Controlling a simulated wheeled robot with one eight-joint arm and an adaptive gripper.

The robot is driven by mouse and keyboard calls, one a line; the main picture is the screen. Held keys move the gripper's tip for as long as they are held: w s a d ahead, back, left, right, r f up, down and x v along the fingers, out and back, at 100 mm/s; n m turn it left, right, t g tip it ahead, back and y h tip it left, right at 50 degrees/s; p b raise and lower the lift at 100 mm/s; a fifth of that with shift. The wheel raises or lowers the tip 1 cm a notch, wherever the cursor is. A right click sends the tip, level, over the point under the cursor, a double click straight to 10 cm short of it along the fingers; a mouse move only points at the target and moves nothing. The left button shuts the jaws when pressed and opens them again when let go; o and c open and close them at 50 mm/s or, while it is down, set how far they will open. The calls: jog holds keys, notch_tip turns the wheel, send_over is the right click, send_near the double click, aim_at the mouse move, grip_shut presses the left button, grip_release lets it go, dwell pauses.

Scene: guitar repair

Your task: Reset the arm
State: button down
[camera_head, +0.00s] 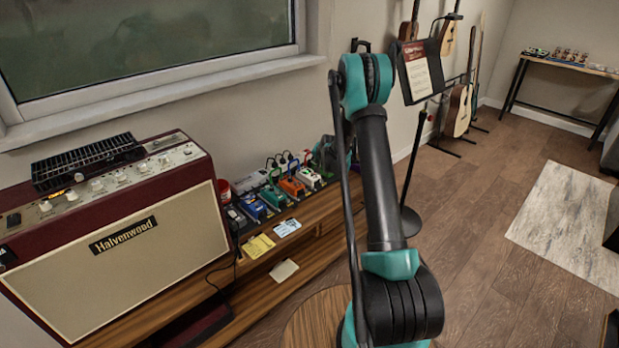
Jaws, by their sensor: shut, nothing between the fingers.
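My arm (383,180) rises from the bottom centre to a teal and black joint (366,82) near the top centre. A teal and black part shows partly behind it, beside the pedals, and I cannot tell which part that is. I cannot make out my gripper or its fingertips in the head view. No object is seen held by the arm.
A maroon and cream amplifier (140,250) stands left on a wooden bench (245,290). Several pedals (292,187) and yellow notes (258,246) lie on the bench. A round wooden top (310,322) is beside my arm. A music stand (418,75) and guitars (458,108) stand behind. Floor right is mostly clear.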

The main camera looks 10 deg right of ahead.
jog(key=shift+r, duration=0.2)
jog(key=shift+s, duration=0.1)
jog(key=s+r+n+g, duration=0.1)
jog(key=s+r, duration=0.3)
jog(key=s, duration=0.4)
jog(key=s+d+r+n+g, duration=0.1)
jog(key=s+r, duration=0.3)
jog(key=s, duration=0.3)
jog(key=s+r+n, duration=0.1)
jog(key=s+r, duration=0.4)
jog(key=s, duration=0.3)
jog(key=s+d+f+n+g+h, duration=0.2)
jog(key=s+n, duration=0.1)
jog(key=s, duration=2.7)
jog(key=shift+s+f+g, duration=0.2)
jog(key=shift+s+g, duration=0.1)
